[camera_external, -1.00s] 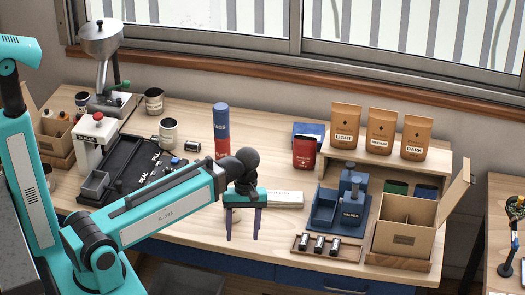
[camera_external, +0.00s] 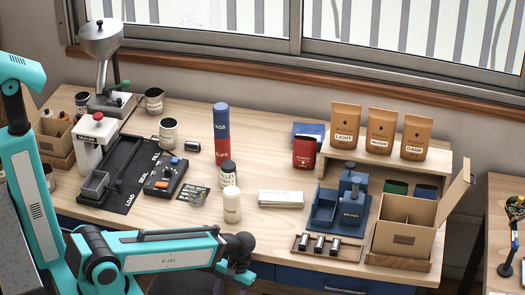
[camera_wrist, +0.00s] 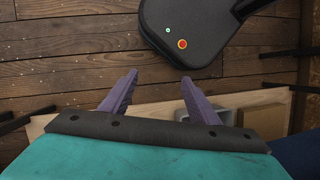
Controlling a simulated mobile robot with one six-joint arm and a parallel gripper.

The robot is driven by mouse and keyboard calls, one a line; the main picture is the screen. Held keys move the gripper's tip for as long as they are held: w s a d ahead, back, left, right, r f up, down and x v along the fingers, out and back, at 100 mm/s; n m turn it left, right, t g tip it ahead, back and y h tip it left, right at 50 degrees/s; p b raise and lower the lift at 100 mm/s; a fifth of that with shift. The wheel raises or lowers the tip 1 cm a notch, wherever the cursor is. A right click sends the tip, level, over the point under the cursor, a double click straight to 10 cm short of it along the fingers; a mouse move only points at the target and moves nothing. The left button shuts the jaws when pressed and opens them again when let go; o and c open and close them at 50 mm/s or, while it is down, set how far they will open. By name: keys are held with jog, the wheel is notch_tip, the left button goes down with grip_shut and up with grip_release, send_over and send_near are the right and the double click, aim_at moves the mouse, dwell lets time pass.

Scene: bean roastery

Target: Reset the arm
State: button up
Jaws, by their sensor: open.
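My gripper (camera_wrist: 160,90) shows two purple fingers spread apart in the wrist view, with nothing between them. In the external view my teal arm is folded low at the lower left. The arm's black wrist joint is in front of the workbench's front edge (camera_external: 285,268). The gripper hangs below that joint, near the bottom of the picture, and is partly cut off there. The wrist view looks down on a dark plank floor (camera_wrist: 70,55) and a dark rounded base with a red button (camera_wrist: 182,44).
A blue press (camera_external: 350,210), an open carton (camera_external: 405,235) and coffee bags (camera_external: 381,131) are at the right.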

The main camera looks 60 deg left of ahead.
jog(key=s+f+m+g+b, duration=0.1)
jog(key=s+f+m+b, duration=0.1)
jog(key=s+f, duration=0.5)
jog(key=s+f+m+y+b, duration=0.1)
jog(key=s+f+m+b, duration=0.2)
jog(key=s+f, duration=0.5)
jog(key=shift+d+f+m+g, duration=0.45)
jog(key=shift+f+m, duration=0.45)
jog(key=shift+f, duration=2.05)
